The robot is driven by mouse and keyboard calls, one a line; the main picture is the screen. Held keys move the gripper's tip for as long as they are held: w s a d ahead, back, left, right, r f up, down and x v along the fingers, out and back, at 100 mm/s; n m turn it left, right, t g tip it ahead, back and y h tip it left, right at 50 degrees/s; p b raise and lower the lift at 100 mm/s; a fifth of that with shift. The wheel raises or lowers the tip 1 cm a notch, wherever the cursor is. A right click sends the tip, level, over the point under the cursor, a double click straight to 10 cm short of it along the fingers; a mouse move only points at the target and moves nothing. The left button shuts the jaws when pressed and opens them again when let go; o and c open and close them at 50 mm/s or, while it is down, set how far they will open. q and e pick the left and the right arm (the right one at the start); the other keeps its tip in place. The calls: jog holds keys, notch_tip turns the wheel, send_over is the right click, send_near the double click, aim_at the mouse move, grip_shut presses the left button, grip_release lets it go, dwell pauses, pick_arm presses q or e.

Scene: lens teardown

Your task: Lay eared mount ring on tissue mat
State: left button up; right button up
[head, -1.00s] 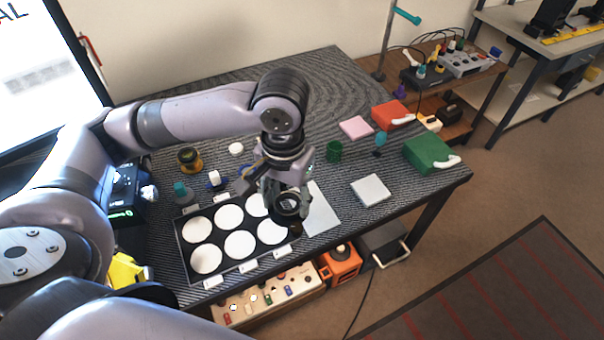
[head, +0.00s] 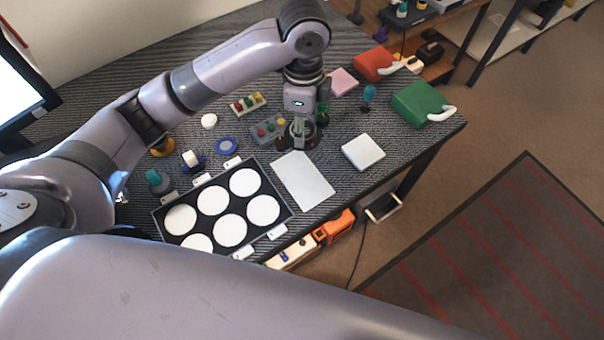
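The white flat sheet, which looks like the tissue mat (head: 304,182), lies on the dark striped table right of the black tray, with nothing visible on it. My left gripper (head: 299,138) points down just beyond the sheet's far edge. Dark, round, ring-like shapes show around its fingertips. I cannot tell which of these belong to the eared mount ring and which to the gripper, or whether the fingers are closed on it. My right gripper is not in view.
A black tray (head: 160,221) with several white discs is left of the sheet.

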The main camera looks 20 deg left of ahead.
pick_arm(q)
send_over(302, 178)
notch_tip(302, 178, down, 14)
jog(key=shift+f, duration=0.25)
notch_tip(302, 178, down, 4)
jog(key=shift+f, duration=0.2)
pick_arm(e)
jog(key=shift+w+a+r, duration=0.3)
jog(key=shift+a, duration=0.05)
pick_arm(q)
jog(key=shift+f, duration=0.15)
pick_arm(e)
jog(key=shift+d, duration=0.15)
pick_arm(q)
jog(key=o, duration=1.2)
notch_tip(302, 178, up, 12)
jog(key=shift+r, duration=0.2)
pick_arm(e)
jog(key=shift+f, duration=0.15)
pick_arm(q)
jog(key=shift+d, duration=0.1)
